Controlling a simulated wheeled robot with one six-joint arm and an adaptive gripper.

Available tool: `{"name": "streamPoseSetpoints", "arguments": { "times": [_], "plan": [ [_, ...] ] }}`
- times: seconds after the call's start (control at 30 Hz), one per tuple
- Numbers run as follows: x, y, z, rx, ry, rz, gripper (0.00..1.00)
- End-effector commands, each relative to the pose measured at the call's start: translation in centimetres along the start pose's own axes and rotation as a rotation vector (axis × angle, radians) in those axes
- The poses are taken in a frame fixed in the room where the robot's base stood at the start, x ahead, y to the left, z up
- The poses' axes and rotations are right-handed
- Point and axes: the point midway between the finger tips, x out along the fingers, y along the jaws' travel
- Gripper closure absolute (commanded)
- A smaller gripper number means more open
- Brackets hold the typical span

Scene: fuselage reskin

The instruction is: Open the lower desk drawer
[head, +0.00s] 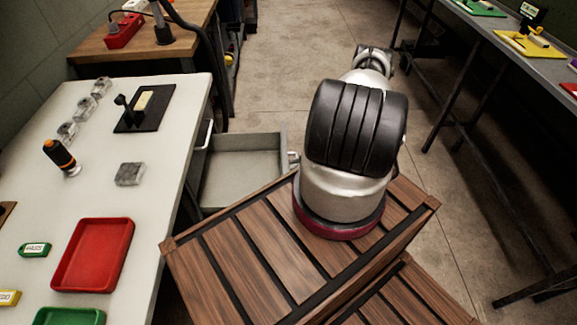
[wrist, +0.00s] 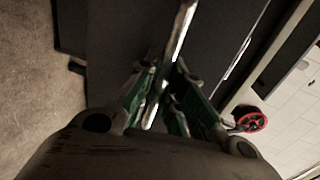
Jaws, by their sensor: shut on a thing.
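The lower desk drawer (head: 243,172) stands pulled out from the right side of the white desk, and its grey inside looks empty. Another handle (head: 204,134) shows closer to the desk, above the open drawer. In the wrist view, my gripper (wrist: 160,92) has its green fingers shut around a metal bar handle (wrist: 181,38) on a dark drawer front (wrist: 125,40). In the head view, my arm hides most of the gripper; only a small metal part shows at the drawer's outer edge.
The desk top (head: 165,200) holds a red tray (head: 93,255), a screwdriver-like tool (head: 62,156), clear blocks and a black stand (head: 146,108). Wooden slats surround my arm's base. A grey bench (head: 480,35) stands at the right. Open floor (head: 290,65) lies beyond the drawer.

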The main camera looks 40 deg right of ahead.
Motion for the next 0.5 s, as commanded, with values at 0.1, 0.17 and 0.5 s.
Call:
{"name": "streamPoseSetpoints", "arguments": {
  "times": [0.1, 0.17, 0.5],
  "plan": [
    [-0.29, 0.13, 0.03, 0.000, 0.000, 0.002, 1.00],
    [-0.33, 0.14, 0.03, 0.001, -0.001, 0.002, 1.00],
    [-0.29, 0.13, 0.02, 0.000, 0.000, 0.001, 0.76]
  ]
}}
